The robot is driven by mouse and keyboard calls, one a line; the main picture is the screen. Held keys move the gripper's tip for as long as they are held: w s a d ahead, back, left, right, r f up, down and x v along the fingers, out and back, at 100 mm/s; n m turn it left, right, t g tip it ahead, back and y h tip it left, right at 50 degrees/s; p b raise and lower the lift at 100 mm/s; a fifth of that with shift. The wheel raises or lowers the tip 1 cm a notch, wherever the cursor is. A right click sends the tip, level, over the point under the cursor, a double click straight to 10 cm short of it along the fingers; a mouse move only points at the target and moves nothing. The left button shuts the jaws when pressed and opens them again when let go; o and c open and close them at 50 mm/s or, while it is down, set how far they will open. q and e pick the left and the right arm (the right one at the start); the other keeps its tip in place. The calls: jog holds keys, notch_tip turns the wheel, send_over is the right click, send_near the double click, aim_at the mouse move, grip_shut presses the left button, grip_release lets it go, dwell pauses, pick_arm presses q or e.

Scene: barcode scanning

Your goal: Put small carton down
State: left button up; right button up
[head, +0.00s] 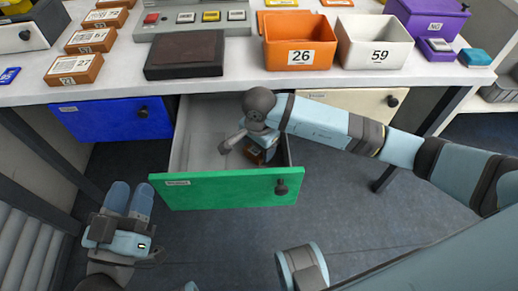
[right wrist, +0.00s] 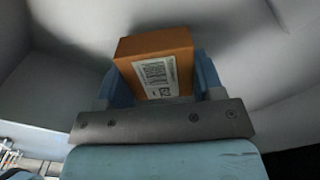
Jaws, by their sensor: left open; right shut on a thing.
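The small carton (right wrist: 157,62) is brown-orange with a white barcode label, and sits between the fingers of my right gripper (right wrist: 155,85) in the right wrist view. In the head view the carton (head: 258,156) shows partly, low inside the open green-fronted drawer (head: 225,191), with my right wrist over it. My right gripper is shut on the carton; I cannot tell whether the carton touches the drawer floor. My left gripper (head: 129,198) is open and empty, left of the drawer and apart from it.
A white table (head: 245,55) above the drawer holds an orange bin 26 (head: 300,56), a white bin 59 (head: 380,54), a dark pad (head: 186,54) and several small boxes at left. A blue drawer (head: 112,120) is closed. The drawer's left part (head: 197,135) is clear.

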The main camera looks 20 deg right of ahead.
jog(key=shift+f, duration=0.35)
pick_arm(q)
jog(key=shift+r, duration=0.4)
jog(key=shift+f, duration=0.1)
pick_arm(e)
jog(key=shift+f, duration=0.2)
jog(key=o, duration=1)
pick_arm(q)
jog(key=shift+d, duration=0.15)
pick_arm(e)
jog(key=shift+r, duration=0.1)
jog(key=shift+r, duration=0.35)
pick_arm(q)
notch_tip(320, 180, down, 6)
jog(key=a+g+y+p, duration=0.2)
jog(key=p, duration=0.1)
jog(key=shift+g, duration=0.3)
pick_arm(e)
notch_tip(320, 180, up, 12)
jog(key=shift+f, duration=0.2)
